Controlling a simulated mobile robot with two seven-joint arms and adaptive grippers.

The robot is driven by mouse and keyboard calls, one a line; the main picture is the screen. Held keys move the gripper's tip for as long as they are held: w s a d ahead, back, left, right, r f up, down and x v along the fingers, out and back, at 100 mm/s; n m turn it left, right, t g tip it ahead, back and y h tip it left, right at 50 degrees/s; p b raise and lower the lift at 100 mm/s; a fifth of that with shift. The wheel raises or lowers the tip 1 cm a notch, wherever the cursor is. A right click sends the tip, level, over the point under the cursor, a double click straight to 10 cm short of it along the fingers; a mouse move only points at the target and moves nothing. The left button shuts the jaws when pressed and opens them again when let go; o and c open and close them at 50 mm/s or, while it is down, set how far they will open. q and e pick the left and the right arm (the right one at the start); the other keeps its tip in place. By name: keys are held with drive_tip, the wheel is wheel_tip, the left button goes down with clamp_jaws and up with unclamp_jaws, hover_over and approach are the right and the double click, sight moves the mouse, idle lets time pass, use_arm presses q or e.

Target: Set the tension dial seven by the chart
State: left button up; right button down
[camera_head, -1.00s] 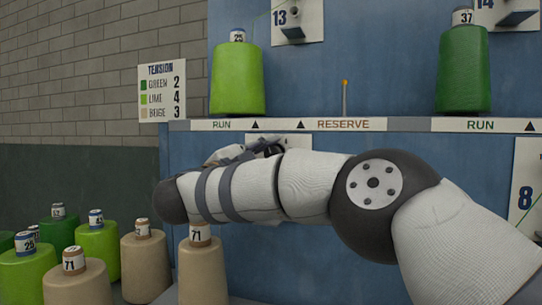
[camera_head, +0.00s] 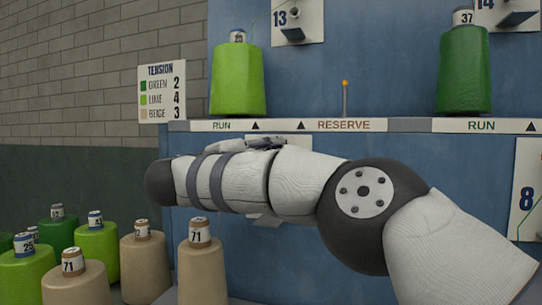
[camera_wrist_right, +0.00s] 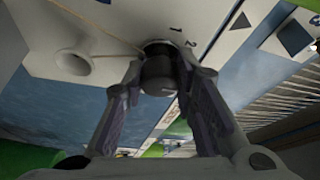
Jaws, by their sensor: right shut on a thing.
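The tension chart (camera_head: 162,92) hangs on the brick wall at left in the head view; it reads green 2, lime 4, beige 3. My right gripper (camera_wrist_right: 160,78) is shut on a dark round dial knob (camera_wrist_right: 158,70) in the right wrist view. The knob sits on a white plate (camera_wrist_right: 115,30) with the digits 1 and 2 beside it; its setting cannot be read. A beige thread runs across this plate to a white eyelet (camera_wrist_right: 74,60). In the head view my right arm hides the knob and most of the plate. My left gripper is out of view.
Several green, lime and beige cones, including a beige one (camera_head: 203,270), stand at lower left. Above, a shelf edge (camera_head: 285,125) marked RUN and RESERVE carries a lime cone (camera_head: 238,80) and a green cone (camera_head: 464,72). Plate 8 (camera_head: 526,190) is at right.

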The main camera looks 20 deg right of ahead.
drive_tip(key=c, duration=1.3)
unclamp_jaws()
drive_tip(key=v, duration=1.2)
drive_tip(key=shift+r, duration=0.1)
